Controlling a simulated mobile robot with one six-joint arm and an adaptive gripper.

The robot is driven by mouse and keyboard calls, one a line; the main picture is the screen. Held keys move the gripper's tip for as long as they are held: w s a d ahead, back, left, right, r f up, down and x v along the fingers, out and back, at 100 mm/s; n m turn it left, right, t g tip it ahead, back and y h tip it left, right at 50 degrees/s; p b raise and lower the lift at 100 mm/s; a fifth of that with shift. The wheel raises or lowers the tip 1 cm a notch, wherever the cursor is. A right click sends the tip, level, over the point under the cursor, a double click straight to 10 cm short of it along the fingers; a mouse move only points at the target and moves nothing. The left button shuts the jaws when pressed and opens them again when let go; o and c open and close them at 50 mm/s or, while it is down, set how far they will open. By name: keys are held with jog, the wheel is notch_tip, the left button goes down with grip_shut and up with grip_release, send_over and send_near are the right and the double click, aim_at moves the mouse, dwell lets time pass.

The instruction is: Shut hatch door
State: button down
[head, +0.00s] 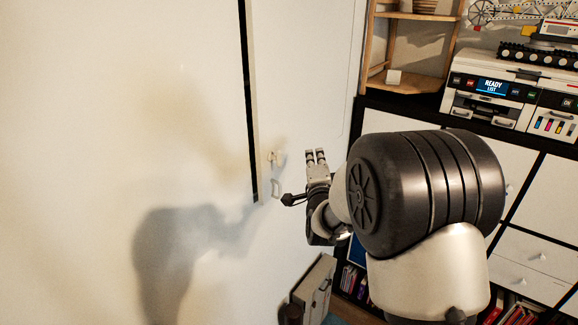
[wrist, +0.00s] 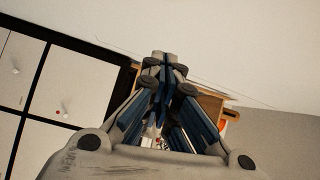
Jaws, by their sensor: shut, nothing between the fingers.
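The hatch door (head: 300,75) is a white panel in the white wall in the head view. A dark gap runs down its left edge, so it looks slightly ajar. A small light latch or knob (head: 274,157) sits near its lower left corner. My gripper (head: 316,155) is right of this latch, near the door's lower edge, fingers pointing up. It is shut and empty. In the wrist view the closed fingertips (wrist: 165,60) point toward a pale surface. I cannot tell whether they touch the door.
A black-framed shelf unit (head: 400,113) with white drawers stands on the right, carrying a printer (head: 490,92) and a wooden rack (head: 412,62). A grey box-like item (head: 313,285) stands low near the wall. Open wall lies to the left.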

notch_tip(320, 180, down, 12)
jog(key=s+y+b, duration=0.1)
jog(key=s+y, duration=0.2)
jog(key=y, duration=0.1)
jog(key=shift+g, duration=0.4)
jog(key=w+a+p, duration=0.1)
jog(key=w, duration=0.3)
jog(key=w+a+p, duration=0.1)
jog(key=w+a, duration=0.1)
jog(key=w, duration=0.2)
jog(key=w+a+p, duration=0.1)
jog(key=w, duration=0.3)
jog(key=shift+w+a+f, duration=0.15)
jog(key=shift+f, duration=0.05)
